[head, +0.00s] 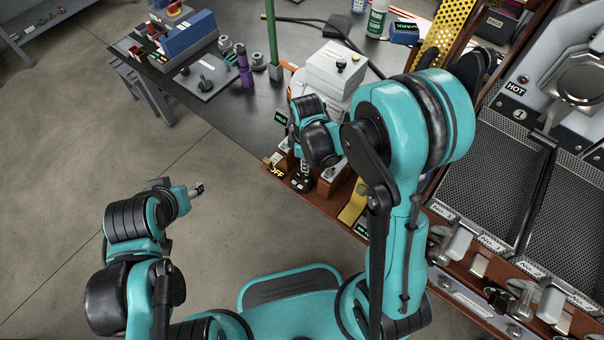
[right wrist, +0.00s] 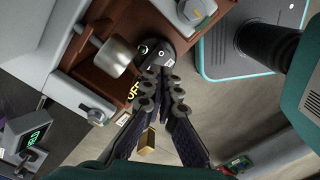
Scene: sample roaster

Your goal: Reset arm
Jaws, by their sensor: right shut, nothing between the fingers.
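My right arm reaches across the head view to the front edge of the roaster bench. Its gripper (head: 302,180) points down near the yellow OFF label (head: 277,171). In the right wrist view the fingers (right wrist: 162,78) are together and hold nothing. Their tips are over or beside a dark round part (right wrist: 150,54) next to the OFF label (right wrist: 133,91); I cannot tell whether they touch it. My left gripper (head: 190,191) is at the lower left over bare floor, away from the bench. Its fingers are too small and turned to read.
The dark bench (head: 230,112) holds a grey-white machine (head: 333,72), a purple cylinder (head: 244,70) and a green post (head: 271,35). Perforated roaster trays (head: 480,170) with metal handles stand at the right. The floor (head: 60,190) at the left is clear.

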